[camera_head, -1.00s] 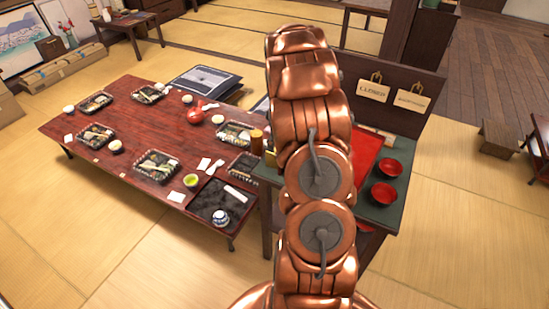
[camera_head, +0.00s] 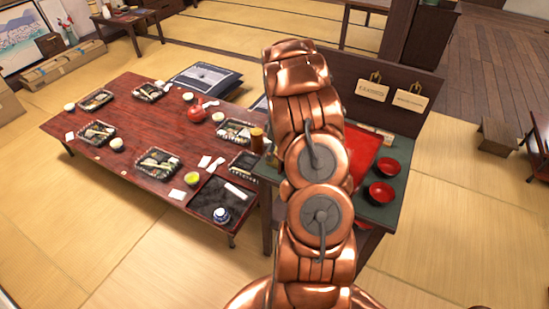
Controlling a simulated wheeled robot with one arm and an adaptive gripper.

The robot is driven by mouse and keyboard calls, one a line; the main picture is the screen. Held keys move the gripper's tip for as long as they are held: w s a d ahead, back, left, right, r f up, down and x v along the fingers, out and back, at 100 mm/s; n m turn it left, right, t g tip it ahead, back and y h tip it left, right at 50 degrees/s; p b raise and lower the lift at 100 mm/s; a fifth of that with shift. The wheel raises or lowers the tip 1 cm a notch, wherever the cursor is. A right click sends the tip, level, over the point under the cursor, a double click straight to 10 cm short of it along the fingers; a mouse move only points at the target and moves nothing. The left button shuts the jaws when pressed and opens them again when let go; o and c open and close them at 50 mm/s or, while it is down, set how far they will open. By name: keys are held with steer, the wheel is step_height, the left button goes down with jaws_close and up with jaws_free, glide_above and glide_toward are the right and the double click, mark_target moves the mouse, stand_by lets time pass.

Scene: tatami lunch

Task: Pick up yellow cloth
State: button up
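I cannot make out a yellow cloth in this view. My copper arm stands upright in the middle and covers part of the green-topped side table (camera_head: 408,170). My gripper does not show, so its state and anything in it are hidden.
A low dark red table (camera_head: 140,108) on the left holds several food trays, cups, a red teapot (camera_head: 196,114) and a black tray (camera_head: 240,212).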

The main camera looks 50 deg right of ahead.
steer(key=c, duration=1)
steer(key=shift+w+r+b, duration=0.15)
steer(key=shift+b, duration=0.35)
step_height(320, 180, up, 6)
steer(key=b, duration=0.3)
steer(key=shift+w+r, duration=0.1)
steer(key=shift+r, duration=0.15)
steer(key=w+a+b, duration=0.1)
steer(key=w+a, duration=0.1)
steer(key=w, duration=0.4)
steer(key=w+a+b, duration=0.2)
steer(key=w, duration=0.4)
steer(key=w+a+b, duration=0.1)
steer(key=w, duration=0.5)
steer(key=shift+w+a+r+b, duration=0.1)
steer(key=shift+w+a+b, duration=0.2)
steer(key=shift+a, duration=0.1)
